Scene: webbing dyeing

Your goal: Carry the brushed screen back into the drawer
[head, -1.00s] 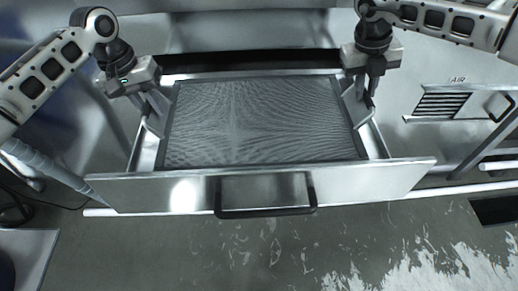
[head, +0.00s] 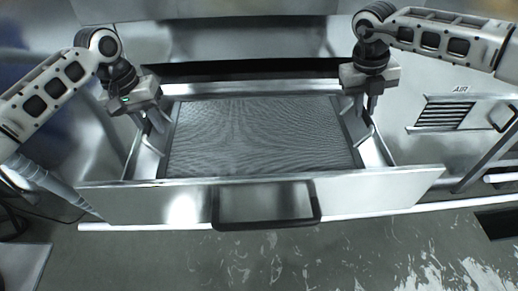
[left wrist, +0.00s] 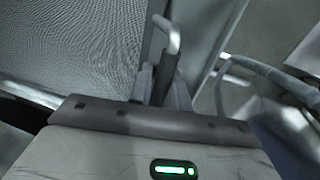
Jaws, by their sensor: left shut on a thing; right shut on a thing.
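The screen (head: 262,135) is a grey mesh panel in a flat frame. It lies level inside the outline of the open drawer (head: 140,205), behind the drawer's front panel. Whether it touches the drawer floor cannot be seen. My left gripper (head: 158,122) is shut on the screen's left handle, and my right gripper (head: 364,108) is shut on the right handle. In the left wrist view, the left gripper (left wrist: 166,88) grips the bent metal handle (left wrist: 166,30) beside the mesh (left wrist: 75,45).
The drawer's dark pull handle (head: 265,220) faces the front. A cabinet panel with an AIR vent (head: 445,115) stands at the right. The worn grey floor (head: 280,260) in front is clear.

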